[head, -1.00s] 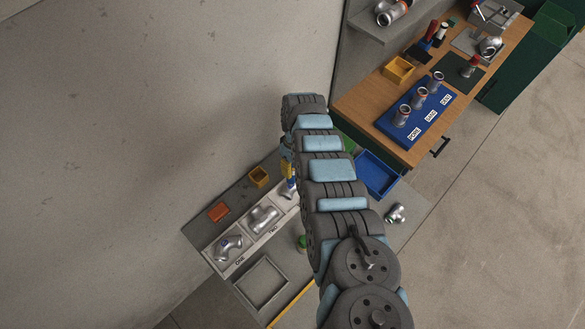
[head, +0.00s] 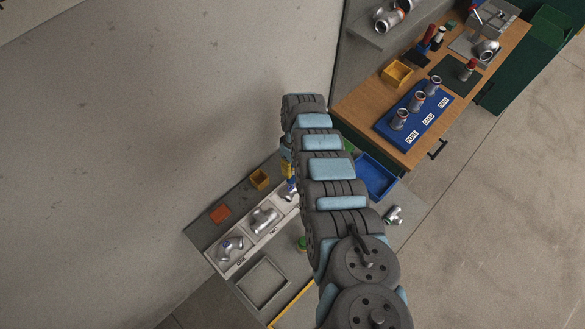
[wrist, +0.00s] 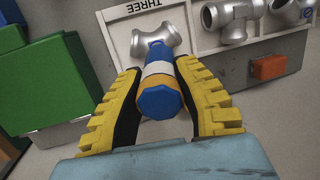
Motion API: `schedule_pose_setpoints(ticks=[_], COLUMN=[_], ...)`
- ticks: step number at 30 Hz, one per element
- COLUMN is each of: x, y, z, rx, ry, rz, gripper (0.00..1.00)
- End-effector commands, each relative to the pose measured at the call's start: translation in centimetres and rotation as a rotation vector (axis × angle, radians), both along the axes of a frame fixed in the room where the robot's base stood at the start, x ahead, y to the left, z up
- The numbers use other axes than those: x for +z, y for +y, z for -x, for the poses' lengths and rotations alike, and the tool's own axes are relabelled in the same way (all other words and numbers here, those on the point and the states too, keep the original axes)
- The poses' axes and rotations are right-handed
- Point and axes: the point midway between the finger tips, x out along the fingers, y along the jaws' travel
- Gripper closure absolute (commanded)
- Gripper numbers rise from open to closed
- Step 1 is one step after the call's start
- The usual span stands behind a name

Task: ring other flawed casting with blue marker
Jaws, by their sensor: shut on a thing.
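My gripper (wrist: 158,72) is shut on the blue marker (wrist: 160,101), which has a white band and points away from the wrist camera. Its far end overlaps the casting in compartment THREE (wrist: 153,37); I cannot tell whether it touches. In the wrist view a second casting (wrist: 230,20) lies in the middle compartment and a third (wrist: 289,10), with a blue mark, at the top right. In the head view the castings in ONE (head: 230,249) and TWO (head: 263,221) show, ONE with a blue mark. My arm hides compartment THREE and most of the gripper there.
An orange block (wrist: 269,67) and a green bin (wrist: 50,88) flank the gripper. An empty grey tray (head: 245,287) lies in front of the compartments. A blue bin (head: 390,184) and a loose casting (head: 393,215) are right of my arm. A wooden bench (head: 360,108) stands behind.

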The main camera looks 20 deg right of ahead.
Motion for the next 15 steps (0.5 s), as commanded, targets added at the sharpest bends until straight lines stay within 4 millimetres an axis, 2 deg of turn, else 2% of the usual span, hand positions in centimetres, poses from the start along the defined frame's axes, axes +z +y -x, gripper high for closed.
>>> schedule_pose_setpoints(ticks=[1,15], x=[0.7,3.7], y=[0.0,0.0], z=[0.0,0.0], rx=[0.0,0.0], ry=[0.0,-0.001], rz=[0.0,0.001], gripper=[1.0,1.0])
